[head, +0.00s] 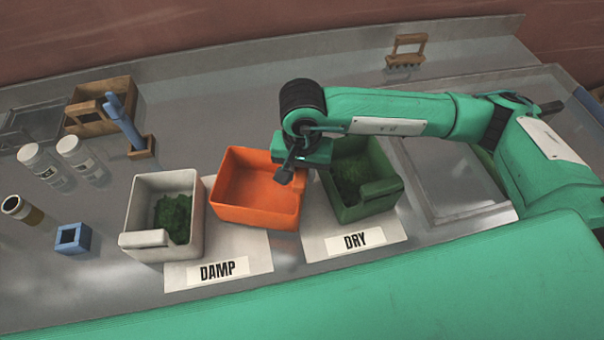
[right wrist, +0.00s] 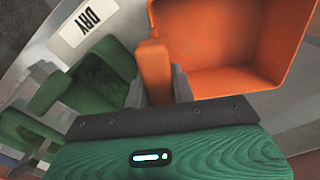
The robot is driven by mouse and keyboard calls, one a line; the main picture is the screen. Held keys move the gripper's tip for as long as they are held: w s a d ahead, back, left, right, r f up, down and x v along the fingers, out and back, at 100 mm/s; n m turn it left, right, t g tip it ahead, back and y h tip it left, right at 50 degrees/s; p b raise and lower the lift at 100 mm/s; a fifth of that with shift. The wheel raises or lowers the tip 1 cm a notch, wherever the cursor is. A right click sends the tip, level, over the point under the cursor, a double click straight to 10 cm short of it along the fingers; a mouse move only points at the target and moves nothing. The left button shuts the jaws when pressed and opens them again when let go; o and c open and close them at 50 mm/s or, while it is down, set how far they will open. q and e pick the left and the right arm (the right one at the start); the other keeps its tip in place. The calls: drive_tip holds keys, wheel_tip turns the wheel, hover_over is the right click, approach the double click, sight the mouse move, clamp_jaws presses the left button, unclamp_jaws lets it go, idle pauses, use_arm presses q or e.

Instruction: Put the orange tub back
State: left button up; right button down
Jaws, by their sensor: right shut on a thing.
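The orange tub (head: 257,190) is empty and sits between the white tub and the green tub in the head view. It overlaps both label mats; I cannot tell if it touches the bench or hangs just above. My right gripper (head: 287,172) is at its right side. In the right wrist view the orange tub (right wrist: 230,45) shows its empty inside, and my right gripper (right wrist: 158,88) is shut on its thick orange handle block. My left gripper is not in view.
The white tub (head: 140,205) with green matter stands by the DAMP label (head: 217,269). The green tub (head: 372,205), also holding green matter, stands by the DRY label (head: 355,240). Jars (head: 42,163), a blue block (head: 72,238) and a wooden box (head: 100,88) are at left.

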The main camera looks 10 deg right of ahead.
wheel_tip(320, 180, down, 3)
drive_tip(key=shift+r+p, duration=0.1)
drive_tip(key=shift+p, duration=0.3)
drive_tip(key=shift+f+b, duration=0.25)
drive_tip(key=shift+b, duration=0.15)
drive_tip(key=c, duration=1.2)
unclamp_jaws()
drive_tip(key=shift+o, duration=0.2)
drive_tip(key=shift+r, duration=0.1)
